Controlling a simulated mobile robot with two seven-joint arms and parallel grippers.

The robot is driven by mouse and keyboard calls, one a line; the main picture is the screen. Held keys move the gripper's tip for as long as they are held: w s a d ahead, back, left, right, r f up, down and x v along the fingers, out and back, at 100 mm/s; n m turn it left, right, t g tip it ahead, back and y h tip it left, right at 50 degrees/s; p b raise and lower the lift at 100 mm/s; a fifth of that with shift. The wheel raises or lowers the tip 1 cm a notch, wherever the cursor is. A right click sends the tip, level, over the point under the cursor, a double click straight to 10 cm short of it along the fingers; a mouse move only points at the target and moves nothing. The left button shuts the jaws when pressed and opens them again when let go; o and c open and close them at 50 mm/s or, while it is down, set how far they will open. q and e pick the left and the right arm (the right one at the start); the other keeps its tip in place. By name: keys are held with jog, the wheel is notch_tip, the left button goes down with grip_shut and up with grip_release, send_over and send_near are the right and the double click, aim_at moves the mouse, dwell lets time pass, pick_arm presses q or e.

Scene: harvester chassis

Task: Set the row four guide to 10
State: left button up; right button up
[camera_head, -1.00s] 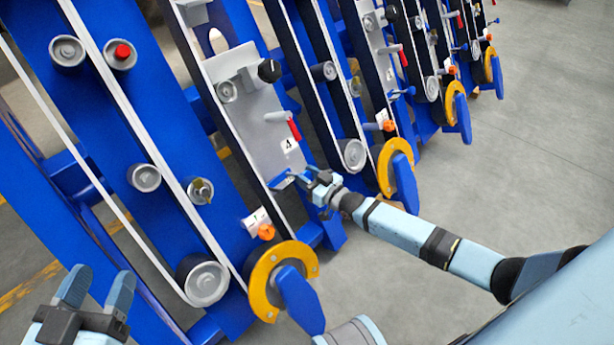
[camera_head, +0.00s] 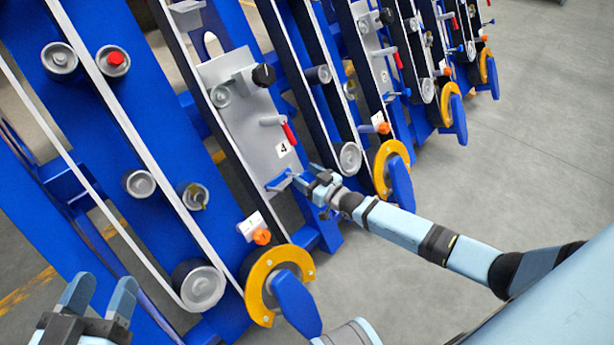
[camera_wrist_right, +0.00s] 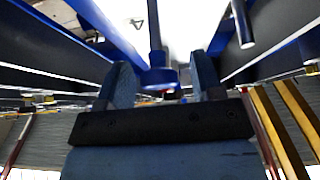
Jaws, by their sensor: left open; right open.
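The row four plate (camera_head: 238,110) is grey and carries a white label "4" (camera_head: 282,148). At its lower end is a small blue guide handle (camera_head: 279,183). My right gripper (camera_head: 308,178) is open beside this handle. In the right wrist view, the right gripper (camera_wrist_right: 163,75) has its fingers apart, with a blue piece (camera_wrist_right: 160,80) showing between them; contact cannot be told. The label (camera_wrist_right: 137,22) appears upside down there. A small white scale (camera_head: 251,226) with an orange knob (camera_head: 262,237) sits lower down; its numbers are unreadable. My left gripper (camera_head: 100,293) is open and empty at lower left.
A red-handled lever (camera_head: 289,133) and a black knob (camera_head: 263,75) stand out from the plate. A yellow ring with a blue paddle (camera_head: 265,290) is below. Similar blue rows recede to the upper right. Grey floor (camera_head: 510,150) is open at right.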

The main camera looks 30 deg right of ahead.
jog(key=shift+s+d+p, duration=0.15)
jog(key=shift+s+p, duration=0.2)
jog(key=shift+s, duration=0.1)
pick_arm(q)
jog(key=s+r+n+p, duration=0.1)
jog(key=p, duration=0.1)
jog(key=d+r+n+p, duration=0.1)
jog(key=p, duration=0.1)
jog(key=shift+s+r+n+y+p, duration=0.1)
jog(key=shift+s+n+y+p, duration=0.2)
jog(key=shift+s+p, duration=0.1)
pick_arm(e)
jog(key=v, duration=1.2)
jog(key=shift+s+d, duration=0.2)
jog(key=shift+s, duration=0.15)
jog(key=shift+s, duration=0.1)
